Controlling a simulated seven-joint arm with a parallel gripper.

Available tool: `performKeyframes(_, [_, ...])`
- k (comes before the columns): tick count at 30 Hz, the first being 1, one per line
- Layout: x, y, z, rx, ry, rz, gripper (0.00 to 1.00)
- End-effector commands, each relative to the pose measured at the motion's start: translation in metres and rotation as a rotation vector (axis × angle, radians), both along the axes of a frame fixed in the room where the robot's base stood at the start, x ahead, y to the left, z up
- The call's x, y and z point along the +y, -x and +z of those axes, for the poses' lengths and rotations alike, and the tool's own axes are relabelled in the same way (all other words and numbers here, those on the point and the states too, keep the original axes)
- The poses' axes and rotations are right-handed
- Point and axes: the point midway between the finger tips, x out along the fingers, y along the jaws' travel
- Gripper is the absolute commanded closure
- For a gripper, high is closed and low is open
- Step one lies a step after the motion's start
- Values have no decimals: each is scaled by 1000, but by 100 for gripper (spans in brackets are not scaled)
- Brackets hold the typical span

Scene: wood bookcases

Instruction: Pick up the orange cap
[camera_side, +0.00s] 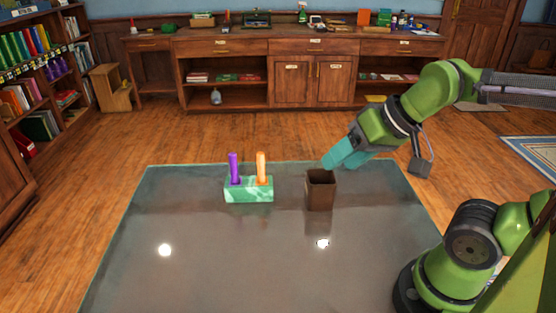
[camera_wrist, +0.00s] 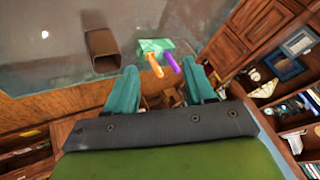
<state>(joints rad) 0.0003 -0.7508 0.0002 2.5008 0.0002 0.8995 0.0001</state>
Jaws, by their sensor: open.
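An orange cap (camera_side: 262,167) stands upright in the right side of a green marbled block (camera_side: 248,190) on the table. A purple stick-like piece (camera_side: 234,167) stands in the block's left side. In the wrist view the orange cap (camera_wrist: 154,66), the purple piece (camera_wrist: 172,63) and the green block (camera_wrist: 155,45) show beyond the fingertips. My gripper (camera_side: 338,162) has teal fingers and is above and to the right of the block, apart from the cap. In the wrist view my gripper (camera_wrist: 160,78) has its fingers spread with nothing between them.
A brown open-topped box (camera_side: 320,190) stands on the table between the block and my arm; it also shows in the wrist view (camera_wrist: 102,48). The grey tabletop (camera_side: 200,265) is clear in front. Wood cabinets and bookshelves stand well behind.

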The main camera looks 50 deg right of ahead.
Motion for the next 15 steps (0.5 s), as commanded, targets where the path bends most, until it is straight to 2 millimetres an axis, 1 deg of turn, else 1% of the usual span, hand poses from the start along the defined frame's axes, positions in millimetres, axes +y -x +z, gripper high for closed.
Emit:
performKeyframes(2, [0, 0, -1, 6, 0, 0, 46])
performKeyframes(5, [0, -4, -11, 52, -1, 0, 46])
performKeyframes(7, [-1, -16, -12, 81, 3, 0, 46])
performKeyframes(8, [-2, -24, -10, 94, 7, 1, 46])
performKeyframes(11, [-6, -58, -1, 154, 35, 21, 46])
performKeyframes(12, [-8, -73, 2, 179, 55, 42, 46])
performKeyframes(14, [-12, -95, 7, 217, 85, 76, 46])
performKeyframes(15, [-14, -110, 10, 243, 107, 103, 46])
